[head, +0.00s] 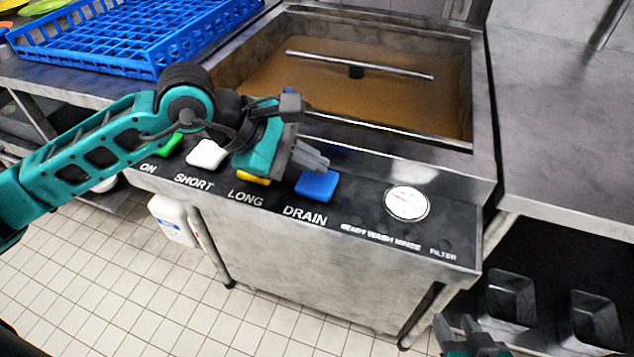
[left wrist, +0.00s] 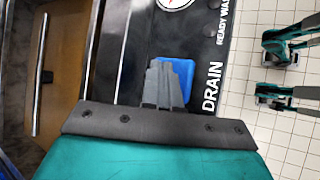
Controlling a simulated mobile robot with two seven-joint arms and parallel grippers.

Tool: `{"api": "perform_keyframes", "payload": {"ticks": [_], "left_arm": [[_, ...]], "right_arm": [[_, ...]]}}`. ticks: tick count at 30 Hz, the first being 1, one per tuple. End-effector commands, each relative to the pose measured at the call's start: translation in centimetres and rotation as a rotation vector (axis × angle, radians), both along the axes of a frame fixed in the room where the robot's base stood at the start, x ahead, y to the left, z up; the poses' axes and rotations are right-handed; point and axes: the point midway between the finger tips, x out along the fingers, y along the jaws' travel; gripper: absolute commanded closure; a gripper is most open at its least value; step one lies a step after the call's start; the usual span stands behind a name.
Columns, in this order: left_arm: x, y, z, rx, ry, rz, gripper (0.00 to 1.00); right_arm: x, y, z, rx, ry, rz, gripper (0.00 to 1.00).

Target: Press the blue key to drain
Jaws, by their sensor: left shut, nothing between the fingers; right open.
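The blue key (head: 317,186) sits above the word DRAIN on the machine's black front panel, right of the yellow key (head: 253,179). My left gripper (head: 322,163) is shut and empty, with its fingertips just at the far side of the blue key. In the left wrist view the shut fingers (left wrist: 162,82) cover part of the blue key (left wrist: 180,75). I cannot tell whether they touch it. My right gripper (head: 468,330) is at the bottom edge, low in front of the machine, open and away from the keys.
A white key (head: 207,154) and a green key (head: 168,146) lie further left on the panel. A round gauge (head: 407,203) is right of the blue key. Behind is an open tank (head: 483,100) of brown water with a spray bar. A blue rack (head: 160,62) stands at the back left.

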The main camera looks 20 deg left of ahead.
Motion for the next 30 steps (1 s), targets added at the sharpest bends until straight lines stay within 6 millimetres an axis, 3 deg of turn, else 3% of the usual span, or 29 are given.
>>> {"api": "perform_keyframes", "payload": {"ticks": [30], "left_arm": [[0.0,0.01,0.05,0.0,0.0,0.0,1.0]], "right_arm": [[-0.35,-0.3,-0.3,-0.001,0.008,-0.008,0.57]]}}
